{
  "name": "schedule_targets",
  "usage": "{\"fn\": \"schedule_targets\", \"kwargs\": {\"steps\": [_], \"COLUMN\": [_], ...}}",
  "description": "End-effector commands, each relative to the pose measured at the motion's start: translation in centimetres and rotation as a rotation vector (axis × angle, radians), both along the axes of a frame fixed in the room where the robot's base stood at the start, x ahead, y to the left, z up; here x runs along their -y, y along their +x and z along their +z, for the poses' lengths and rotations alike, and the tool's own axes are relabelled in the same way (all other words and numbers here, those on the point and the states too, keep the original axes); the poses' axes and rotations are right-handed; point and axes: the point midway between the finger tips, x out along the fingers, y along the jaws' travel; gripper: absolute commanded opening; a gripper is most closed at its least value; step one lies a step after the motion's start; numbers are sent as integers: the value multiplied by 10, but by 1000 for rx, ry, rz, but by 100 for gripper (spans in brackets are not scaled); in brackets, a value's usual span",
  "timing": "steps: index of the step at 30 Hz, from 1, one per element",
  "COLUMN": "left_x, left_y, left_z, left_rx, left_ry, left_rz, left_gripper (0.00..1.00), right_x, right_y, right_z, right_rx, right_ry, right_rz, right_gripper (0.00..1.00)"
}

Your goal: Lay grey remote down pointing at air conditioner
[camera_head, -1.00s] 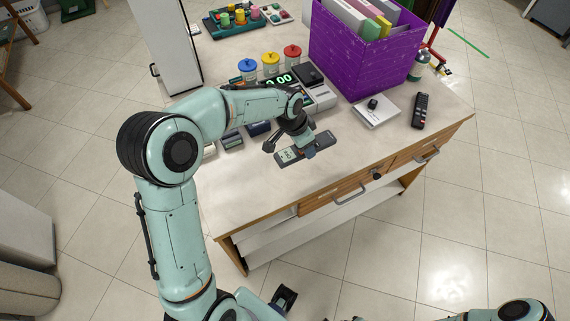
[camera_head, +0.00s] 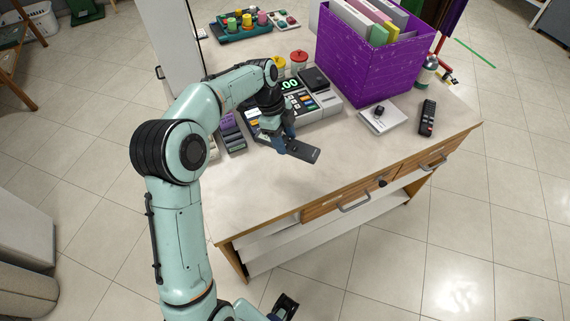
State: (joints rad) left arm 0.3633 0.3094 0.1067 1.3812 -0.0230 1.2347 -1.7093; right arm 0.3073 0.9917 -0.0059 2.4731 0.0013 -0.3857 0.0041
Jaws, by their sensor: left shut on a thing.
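The grey remote (camera_head: 303,151) is held in my left gripper (camera_head: 284,142) over the front-middle of the counter. Its free end points right and slightly toward the front edge. The gripper hides much of its other end. I cannot tell whether the remote touches the counter or hangs just above it. A second, black remote (camera_head: 428,117) with a red button lies at the counter's right. No air conditioner shows in this view.
The counter (camera_head: 345,170) is clear in front of the remote. A cash register (camera_head: 318,108) stands behind it and a card reader (camera_head: 232,131) left of it. A white pad with a black knob (camera_head: 384,117), a purple file box (camera_head: 365,70) and a bottle (camera_head: 427,70) stand to the right.

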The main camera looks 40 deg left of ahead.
Motion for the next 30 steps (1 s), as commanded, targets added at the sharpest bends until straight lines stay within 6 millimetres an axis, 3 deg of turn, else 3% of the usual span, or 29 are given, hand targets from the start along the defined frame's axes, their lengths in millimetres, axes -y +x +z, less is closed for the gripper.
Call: {"fn": "schedule_targets", "kwargs": {"steps": [3,9,16,23,30], "left_x": [1,1,0,0,0], "left_y": [-1,0,0,0,0], "left_z": [-34,-69,-85,-117,-118], "left_rx": [-4,-2,0,-2,2], "left_ry": [-2,-1,-1,0,0], "left_rz": [1,1,1,2,2], "left_gripper": [18,18,18,18,18], "right_x": [0,0,0,0,0], "right_y": [-2,-2,-3,-3,-3], "right_z": [-4,-6,-7,-9,-8], "right_rx": [-2,-3,-3,-3,-3], "right_ry": [0,0,0,0,0], "right_rz": [0,0,0,0,0], "right_gripper": [43,43,43,43,43]}}
